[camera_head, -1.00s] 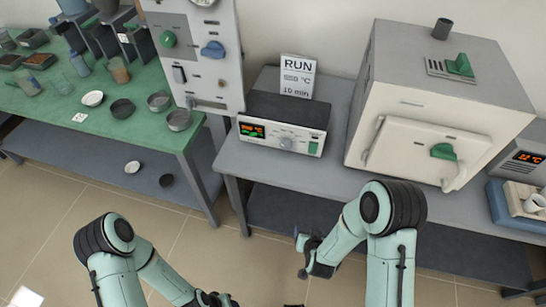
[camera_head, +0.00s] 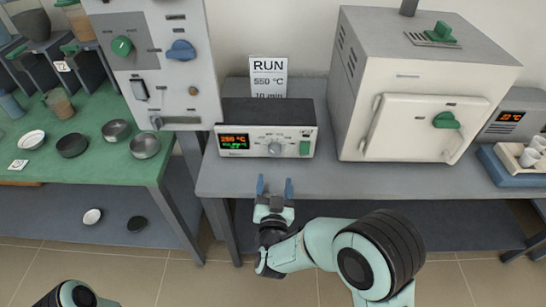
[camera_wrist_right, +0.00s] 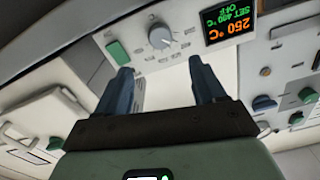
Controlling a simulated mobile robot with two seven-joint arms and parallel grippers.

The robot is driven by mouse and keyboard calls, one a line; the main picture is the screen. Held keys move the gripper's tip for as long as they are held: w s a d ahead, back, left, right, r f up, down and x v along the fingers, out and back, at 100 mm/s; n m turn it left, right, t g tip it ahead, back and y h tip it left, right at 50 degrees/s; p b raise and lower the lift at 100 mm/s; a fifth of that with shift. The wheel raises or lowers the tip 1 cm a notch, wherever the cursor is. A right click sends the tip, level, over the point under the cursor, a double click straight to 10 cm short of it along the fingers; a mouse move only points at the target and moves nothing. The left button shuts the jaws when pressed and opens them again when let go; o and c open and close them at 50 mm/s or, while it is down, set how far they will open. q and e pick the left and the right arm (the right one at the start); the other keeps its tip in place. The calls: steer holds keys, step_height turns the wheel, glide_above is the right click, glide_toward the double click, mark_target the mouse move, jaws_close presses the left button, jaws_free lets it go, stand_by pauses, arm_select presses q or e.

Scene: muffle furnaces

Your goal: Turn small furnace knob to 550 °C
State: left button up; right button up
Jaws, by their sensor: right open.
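A grey round knob (camera_head: 275,148) sits on the front of the low control box (camera_head: 223,108), beside its lit display (camera_head: 234,141). My left gripper is out of view.
A card (camera_head: 268,77) behind the box reads RUN, 550 °C, 10 min. A green switch (camera_head: 304,148) is right of the knob. A white furnace (camera_head: 425,95) stands to the right, a tall panel (camera_head: 160,60) to the left. The grey table (camera_head: 300,180) is clear in front.

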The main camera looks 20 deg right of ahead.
mark_target(275, 152)
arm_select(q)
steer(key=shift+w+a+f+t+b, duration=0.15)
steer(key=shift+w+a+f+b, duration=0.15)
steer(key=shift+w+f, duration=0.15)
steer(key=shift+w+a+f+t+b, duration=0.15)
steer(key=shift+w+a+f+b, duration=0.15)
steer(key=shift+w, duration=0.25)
arm_select(e)
steer(key=x, duration=1)
steer(key=shift+w+f, duration=0.15)
steer(key=shift+w, duration=0.25)
steer(key=c, duration=1.1)
